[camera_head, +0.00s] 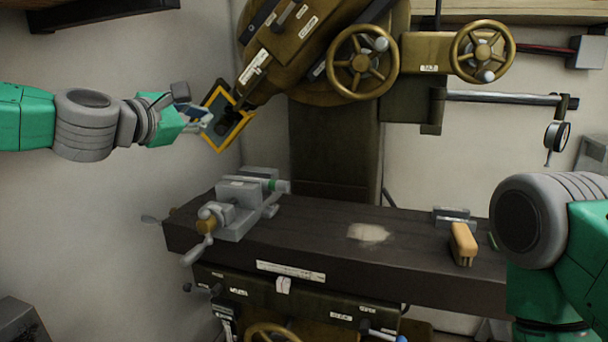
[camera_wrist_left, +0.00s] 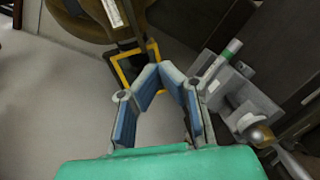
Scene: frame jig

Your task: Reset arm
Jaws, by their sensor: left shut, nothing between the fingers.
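My left gripper (camera_head: 205,116) is at the upper left of the head view, its arm stretched in from the left edge. It is shut with nothing in it; its blue-padded fingers come together in the left wrist view (camera_wrist_left: 160,70). The yellow-edged dark frame (camera_head: 219,137) hangs by the machine head, just right of the fingertips. In the left wrist view the yellow frame (camera_wrist_left: 122,71) lies just beyond the fingertips and is partly hidden by them. I cannot tell whether they touch. Of my right arm only upper links show at the right; its gripper is out of view.
The milling machine's dark table (camera_head: 330,235) spans the middle below. A grey vise (camera_head: 238,208) stands on its left end, a tan-handled brush (camera_head: 463,244) on its right. Brass handwheels (camera_head: 362,62) are above. The space between my left arm and the wall below is clear.

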